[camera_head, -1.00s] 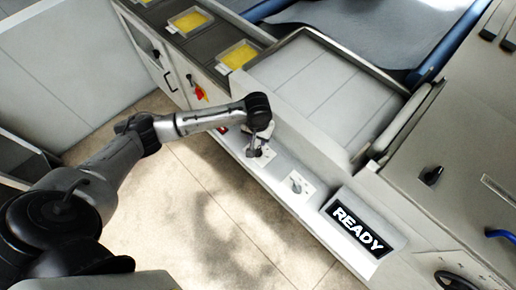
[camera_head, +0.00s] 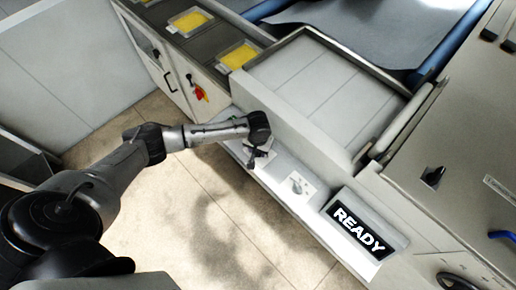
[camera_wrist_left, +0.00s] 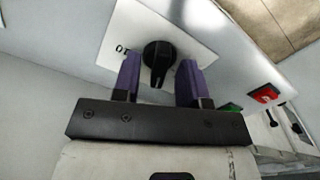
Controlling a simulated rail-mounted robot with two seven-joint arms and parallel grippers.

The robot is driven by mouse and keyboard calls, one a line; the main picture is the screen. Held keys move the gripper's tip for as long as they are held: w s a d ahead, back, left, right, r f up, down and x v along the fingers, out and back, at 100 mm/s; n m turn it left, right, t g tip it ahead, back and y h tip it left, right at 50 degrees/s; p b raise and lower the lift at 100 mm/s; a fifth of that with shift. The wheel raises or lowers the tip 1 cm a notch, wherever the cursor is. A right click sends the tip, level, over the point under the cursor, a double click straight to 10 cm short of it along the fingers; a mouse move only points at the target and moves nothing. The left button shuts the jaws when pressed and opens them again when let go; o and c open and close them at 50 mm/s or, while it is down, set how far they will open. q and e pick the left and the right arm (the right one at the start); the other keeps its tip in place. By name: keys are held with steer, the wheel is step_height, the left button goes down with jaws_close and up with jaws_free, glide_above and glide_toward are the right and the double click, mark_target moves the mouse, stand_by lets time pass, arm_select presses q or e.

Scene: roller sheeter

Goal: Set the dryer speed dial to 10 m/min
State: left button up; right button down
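A black dial (camera_wrist_left: 158,58) on a white label plate (camera_wrist_left: 130,38) shows in the left wrist view. The plate carries printed marks that look like an upside-down "10" at its left; the rest of the scale is hidden or unreadable. My left gripper (camera_wrist_left: 158,76) has its two purple fingers apart, one on each side of the dial, with visible gaps. In the head view my left gripper (camera_head: 261,155) is at the front panel and covers this dial. A second dial (camera_head: 298,184) sits further right on the panel. My right gripper is not in view.
A display reading READY (camera_head: 358,232) stands right of the dials. A green button (camera_wrist_left: 230,107) and a red button (camera_wrist_left: 264,94) lie beside the dial plate. Trays with yellow contents (camera_head: 240,57) stand behind on the machine. The floor in front is clear.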

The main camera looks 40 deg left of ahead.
arm_select(q)
steer(key=shift+c, duration=0.4)
jaws_close()
